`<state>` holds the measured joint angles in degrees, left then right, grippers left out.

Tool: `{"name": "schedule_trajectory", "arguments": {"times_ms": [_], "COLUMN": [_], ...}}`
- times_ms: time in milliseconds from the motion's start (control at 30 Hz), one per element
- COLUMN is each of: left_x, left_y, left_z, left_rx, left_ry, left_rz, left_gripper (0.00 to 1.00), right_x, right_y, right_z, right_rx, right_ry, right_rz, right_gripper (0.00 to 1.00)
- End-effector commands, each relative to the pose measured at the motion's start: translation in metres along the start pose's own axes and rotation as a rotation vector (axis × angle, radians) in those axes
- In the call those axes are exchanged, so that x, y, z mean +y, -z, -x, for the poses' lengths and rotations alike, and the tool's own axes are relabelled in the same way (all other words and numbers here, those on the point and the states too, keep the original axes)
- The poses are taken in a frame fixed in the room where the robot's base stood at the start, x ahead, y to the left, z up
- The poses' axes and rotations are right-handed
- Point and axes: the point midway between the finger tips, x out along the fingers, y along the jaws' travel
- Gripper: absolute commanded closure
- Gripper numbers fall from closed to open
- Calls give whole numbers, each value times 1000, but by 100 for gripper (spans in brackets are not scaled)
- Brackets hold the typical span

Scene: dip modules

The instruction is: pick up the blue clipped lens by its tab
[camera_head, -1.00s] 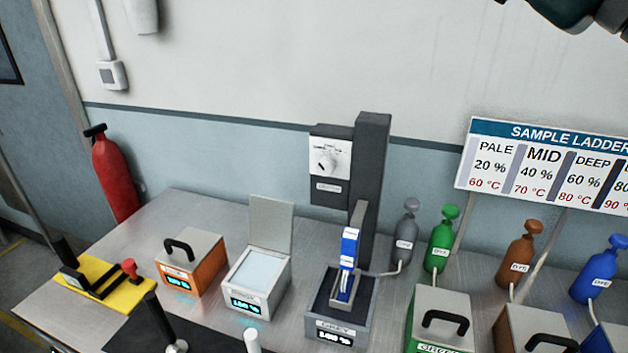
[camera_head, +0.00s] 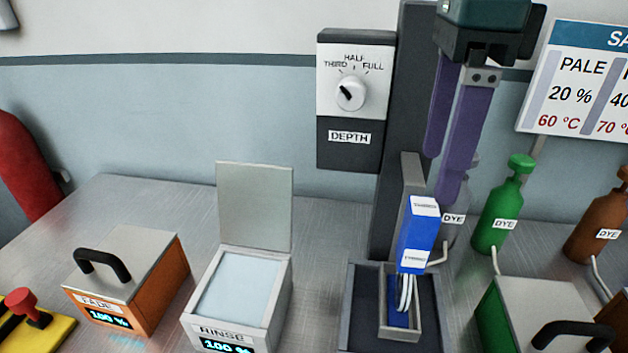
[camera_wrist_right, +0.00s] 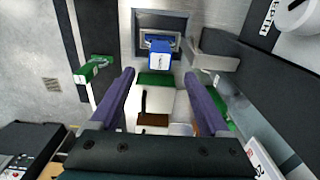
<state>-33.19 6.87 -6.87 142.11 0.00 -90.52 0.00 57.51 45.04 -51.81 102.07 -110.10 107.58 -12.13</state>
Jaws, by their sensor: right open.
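The blue clipped lens (camera_head: 418,236) stands upright in the grey dip module (camera_head: 348,313), in front of the dark column. Its blue block has white labels, and pale curved discs hang below it in the narrow grey holder. My right gripper (camera_head: 441,178) has two long purple fingers pointing down, just above and behind the blue block in the head view. The fingers are open and empty. In the right wrist view the blue block (camera_wrist_right: 160,52) lies beyond the fingertips, roughly centred between them. Which part is the tab is not clear. My left gripper is not in view.
The column carries a depth dial (camera_head: 351,94). An open-lidded rinse box (camera_head: 279,305) and an orange box (camera_head: 160,285) stand to the left. A green bottle (camera_head: 496,222), a brown bottle (camera_head: 598,228) and a green box (camera_head: 485,315) crowd the right. Bare bench lies behind the boxes.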

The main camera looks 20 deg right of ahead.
Motion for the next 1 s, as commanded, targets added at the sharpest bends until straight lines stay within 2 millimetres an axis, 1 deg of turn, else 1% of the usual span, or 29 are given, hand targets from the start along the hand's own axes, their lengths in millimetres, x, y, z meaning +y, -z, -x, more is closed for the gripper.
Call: {"name": "schedule_trajectory", "arguments": {"times_ms": [33, 100, 267, 367, 433, 500, 600, 767, 800, 867, 1000], "left_x": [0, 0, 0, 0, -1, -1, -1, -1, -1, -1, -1], "left_y": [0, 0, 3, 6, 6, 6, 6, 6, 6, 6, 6], "left_z": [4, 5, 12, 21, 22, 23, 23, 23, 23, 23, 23], "left_rx": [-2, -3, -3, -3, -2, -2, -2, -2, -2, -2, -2], "left_ry": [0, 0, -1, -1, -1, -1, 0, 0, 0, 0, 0], "left_rz": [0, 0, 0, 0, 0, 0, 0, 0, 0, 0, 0], "left_gripper": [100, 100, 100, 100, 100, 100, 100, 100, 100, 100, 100], "right_x": [1, 1, 1, 1, 1, 0, 0, 0, 0, 0, 0], "right_y": [0, 0, -1, -2, -3, -3, -3, -3, -3, -3, -3], "right_z": [-5, -13, -27, -43, -55, -64, -70, -70, -70, -70, -70], "right_rx": [2, -1, -2, 0, -3, -4, -4, -5, -5, -5, -5], "right_ry": [-5, -4, -6, -8, -6, -5, -3, -2, -2, -2, -2], "right_rz": [-1, 0, 1, 1, 1, 2, 2, 2, 2, 2, 2], "right_gripper": [20, 20, 20, 20, 20, 20, 20, 20, 21, 28, 44]}}
